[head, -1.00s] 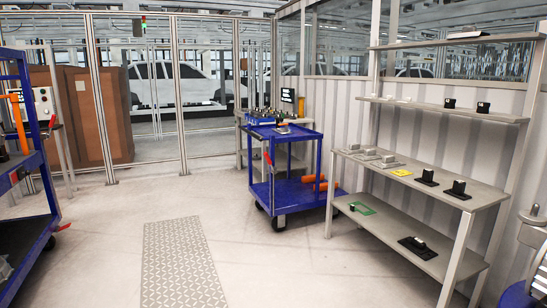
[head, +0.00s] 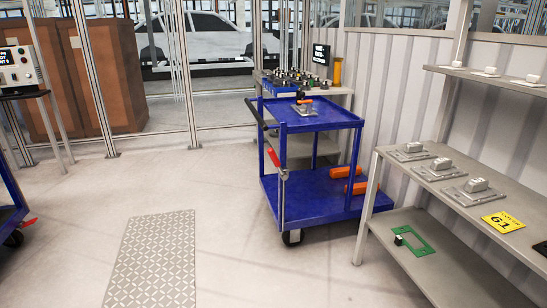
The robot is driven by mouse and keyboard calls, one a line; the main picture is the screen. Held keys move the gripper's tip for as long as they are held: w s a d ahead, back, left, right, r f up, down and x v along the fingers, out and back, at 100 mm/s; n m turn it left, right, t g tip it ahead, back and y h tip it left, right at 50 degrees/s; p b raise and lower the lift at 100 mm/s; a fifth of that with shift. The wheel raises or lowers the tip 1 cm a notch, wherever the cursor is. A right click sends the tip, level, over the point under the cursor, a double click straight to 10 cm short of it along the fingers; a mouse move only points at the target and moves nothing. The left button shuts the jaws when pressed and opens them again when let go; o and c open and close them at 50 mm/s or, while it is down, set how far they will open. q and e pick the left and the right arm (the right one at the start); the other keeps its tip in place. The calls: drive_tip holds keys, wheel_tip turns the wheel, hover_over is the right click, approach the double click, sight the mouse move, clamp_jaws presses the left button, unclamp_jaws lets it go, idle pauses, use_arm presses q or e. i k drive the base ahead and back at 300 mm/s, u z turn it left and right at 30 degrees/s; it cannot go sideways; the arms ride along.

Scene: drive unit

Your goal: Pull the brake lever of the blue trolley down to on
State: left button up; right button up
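The blue trolley (head: 316,195) stands at the centre right in the head view, beside the grey shelf. Its red brake lever (head: 273,157) is on the left front post, tilted, with its red end up and to the left of the post. A black push handle (head: 254,112) is at the trolley's left end. A grey part with an orange piece (head: 304,106) sits on the top deck. Neither of my grippers is in view.
A grey shelf unit (head: 421,201) with several grey parts stands close on the right. A patterned floor plate (head: 154,262) lies front left. Another blue trolley (head: 10,212) shows at the left edge. The floor left of the blue trolley is clear.

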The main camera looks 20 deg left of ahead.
sight(284, 175)
drive_tip(key=u, duration=0.85)
drive_tip(key=i, duration=0.45)
drive_tip(key=u, duration=0.55)
drive_tip(key=i, duration=1.15)
drive_tip(key=z, duration=0.8)
drive_tip(key=i, duration=1.1)
drive_tip(key=z, duration=0.2)
